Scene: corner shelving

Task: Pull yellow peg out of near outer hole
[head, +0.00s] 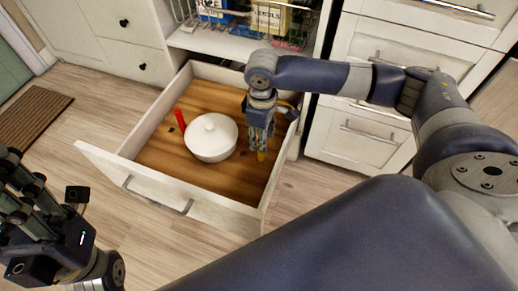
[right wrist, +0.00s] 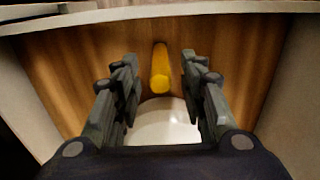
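The yellow peg (head: 262,155) stands in the wooden board of the open drawer, right of the white pot. In the right wrist view the yellow peg (right wrist: 160,70) lies between the two fingers, with a gap on each side. My right gripper (head: 260,142) points down into the drawer over the peg; in the right wrist view it is open (right wrist: 160,90). The peg's hole cannot be made out. My left gripper (head: 28,205) is at the lower left, outside the drawer, its fingertips partly cut off and its opening unclear.
Dark holes show in the board (head: 160,150). Drawer walls (head: 150,115) surround it. A wire basket with boxes (head: 270,20) is behind.

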